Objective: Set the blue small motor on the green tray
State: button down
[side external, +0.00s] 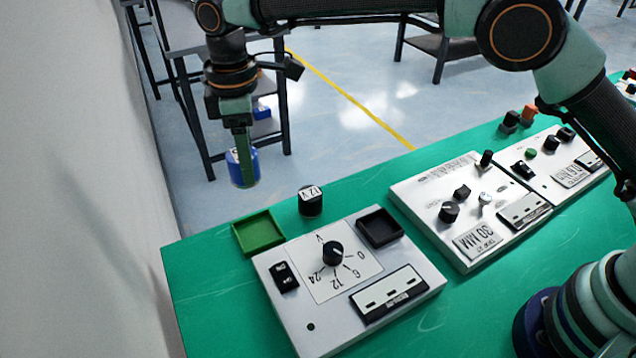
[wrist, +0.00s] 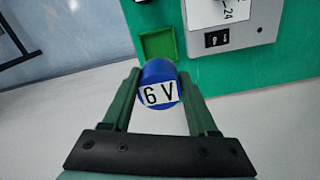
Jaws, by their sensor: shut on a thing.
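The blue small motor (wrist: 158,76) is a short cylinder with a white "6 V" label, held between my gripper's fingers in the wrist view. It also shows in the side external view (side external: 235,168), hanging in the air at the upper left, beyond the bench's edge. My gripper (side external: 243,172) points down and is shut on it; it also shows in the wrist view (wrist: 160,90). The green tray (side external: 258,234) is a shallow square tray at the bench's far left corner, lower than the motor and apart from it. It is empty; in the wrist view the tray (wrist: 158,44) lies just above the motor.
A black motor labelled "12 V" (side external: 311,202) stands right of the green tray. A black tray (side external: 380,228) sits on the white control box (side external: 350,280) with a dial. More control panels (side external: 470,210) stand to the right. A dark rack (side external: 230,80) stands behind on the floor.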

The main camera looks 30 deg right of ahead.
notch_tip(320, 180, down, 14)
jog(key=shift+f, duration=0.1)
dwell(0.5)
jog(key=shift+f, duration=0.2)
jog(key=shift+c, duration=0.9)
grip_release()
jog(key=shift+r, duration=0.1)
